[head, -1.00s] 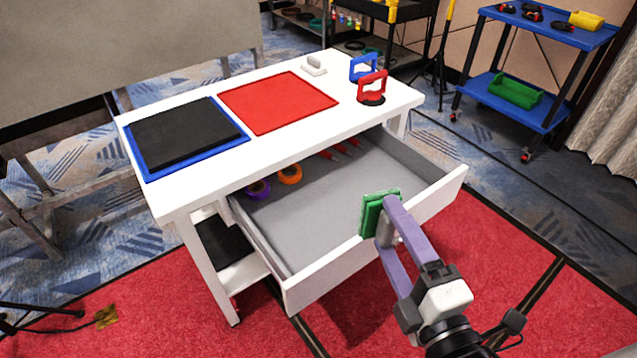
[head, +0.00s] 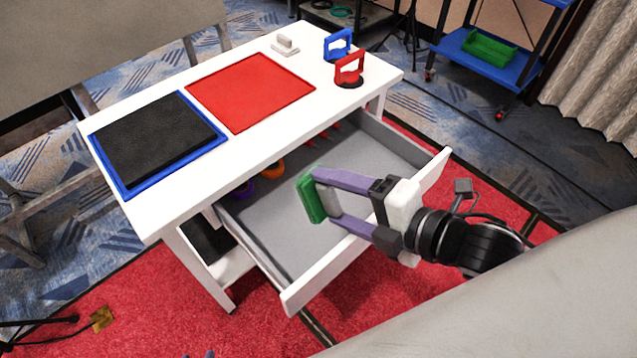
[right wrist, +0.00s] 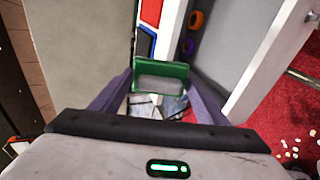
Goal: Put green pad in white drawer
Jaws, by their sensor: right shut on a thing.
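The green pad (head: 311,198) is held between the purple fingers of my right gripper (head: 326,199), which is shut on it. In the head view the pad appears over the open white drawer (head: 365,243), inside its outline; its height above the drawer floor is hard to tell. In the right wrist view the green pad (right wrist: 160,72), with a grey block on its near side, sits between the fingertips. The drawer is pulled out from the white table (head: 165,213).
In the drawer lie an orange ring (head: 272,168), a purple ring (head: 243,190) and red items near the back. On the table are a red mat (head: 250,90), a black pad (head: 160,138) on a blue tray, and blue (head: 338,45) and red (head: 349,70) handled tools. The drawer's middle is clear.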

